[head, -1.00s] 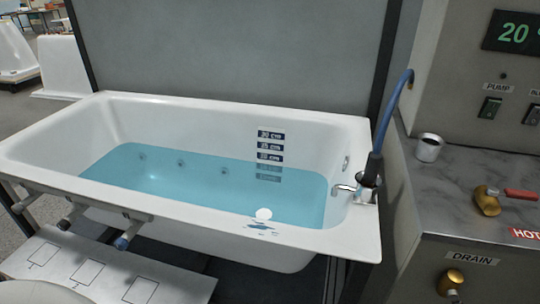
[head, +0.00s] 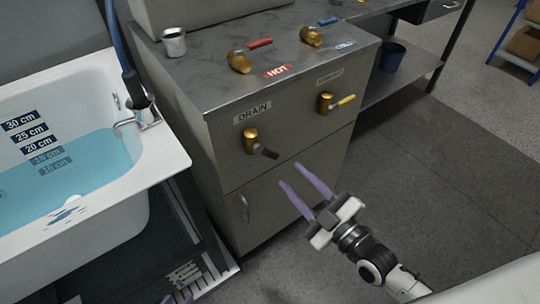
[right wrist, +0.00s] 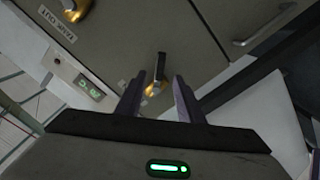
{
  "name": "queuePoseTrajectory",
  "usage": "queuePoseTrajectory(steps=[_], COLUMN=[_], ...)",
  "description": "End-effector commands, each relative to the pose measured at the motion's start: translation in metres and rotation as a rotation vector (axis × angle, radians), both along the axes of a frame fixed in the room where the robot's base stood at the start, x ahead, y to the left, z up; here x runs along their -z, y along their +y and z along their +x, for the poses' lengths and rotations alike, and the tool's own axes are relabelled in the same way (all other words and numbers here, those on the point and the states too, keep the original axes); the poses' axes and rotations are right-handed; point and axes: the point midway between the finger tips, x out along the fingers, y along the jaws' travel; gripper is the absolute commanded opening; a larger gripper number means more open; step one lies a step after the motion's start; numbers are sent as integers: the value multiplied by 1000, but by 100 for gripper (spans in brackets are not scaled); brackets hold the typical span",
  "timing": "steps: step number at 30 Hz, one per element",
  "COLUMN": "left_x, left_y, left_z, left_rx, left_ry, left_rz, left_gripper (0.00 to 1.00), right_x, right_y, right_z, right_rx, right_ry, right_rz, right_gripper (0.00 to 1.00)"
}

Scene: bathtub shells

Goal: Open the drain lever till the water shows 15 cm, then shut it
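The drain lever (head: 265,151) is a dark handle on a brass valve (head: 250,136) below the DRAIN label on the cabinet front. It points right and slightly down. My right gripper (head: 291,178) is open and empty, apart from the lever, just right of and below it. In the right wrist view the lever (right wrist: 160,65) shows ahead, beyond the gap between the fingertips. The bathtub's blue water (head: 85,170) stands just below the 20 cm plate (head: 38,143); the 15 cm plate (head: 46,157) is under water. My left gripper (head: 176,297) barely shows at the bottom edge, its tips apart.
A yellow-handled valve (head: 334,102) sits right of the drain valve. A cabinet handle (head: 244,207) sticks out below. The floor to the right is clear.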

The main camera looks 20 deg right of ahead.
Motion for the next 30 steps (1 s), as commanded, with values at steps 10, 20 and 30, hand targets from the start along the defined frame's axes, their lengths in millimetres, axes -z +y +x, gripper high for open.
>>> queuePoseTrajectory(steps=[10,20,30], left_x=[8,12,10], left_y=[0,0,0], left_z=[-6,-5,-3], left_rx=[3,3,3], left_ry=[13,11,5], left_rz=[1,-1,-2], left_gripper=[31,31,31], right_x=[-1,0,0], right_y=[17,33,35], right_z=[48,91,96], right_rx=[0,0,0], right_ry=[-4,0,2], right_rz=[1,0,0], right_gripper=[34,34,34])
